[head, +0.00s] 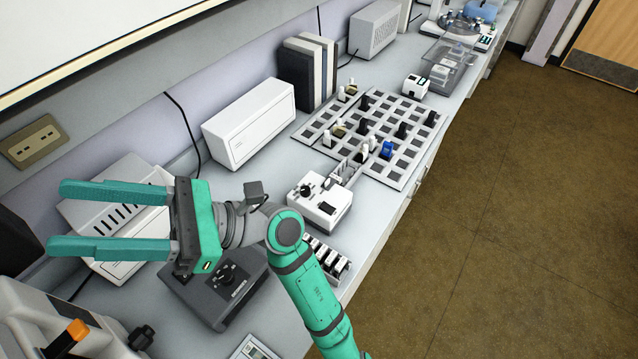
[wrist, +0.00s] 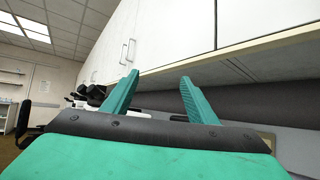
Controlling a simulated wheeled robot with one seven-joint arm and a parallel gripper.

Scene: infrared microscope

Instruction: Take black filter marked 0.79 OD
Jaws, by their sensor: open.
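My gripper (head: 112,218) is open and empty at the left of the head view, its two teal fingers spread and pointing left above the bench. In the wrist view my gripper (wrist: 158,100) also shows open with nothing between the fingers. Several small black pieces stand in a grey perforated board (head: 318,128) at the upper middle of the head view, among white, tan and blue ones. A small rack (head: 328,262) with black and white pieces lies nearer, right of my wrist. No 0.79 OD marking is readable, so I cannot tell which piece is the filter.
A white device with a black knob (head: 322,205) stands between the board and my arm. A dark grey control box (head: 225,290) is below my gripper. A white box (head: 248,122) stands by the wall. White cabinets (wrist: 165,35) hang overhead. The floor (head: 500,220) is clear.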

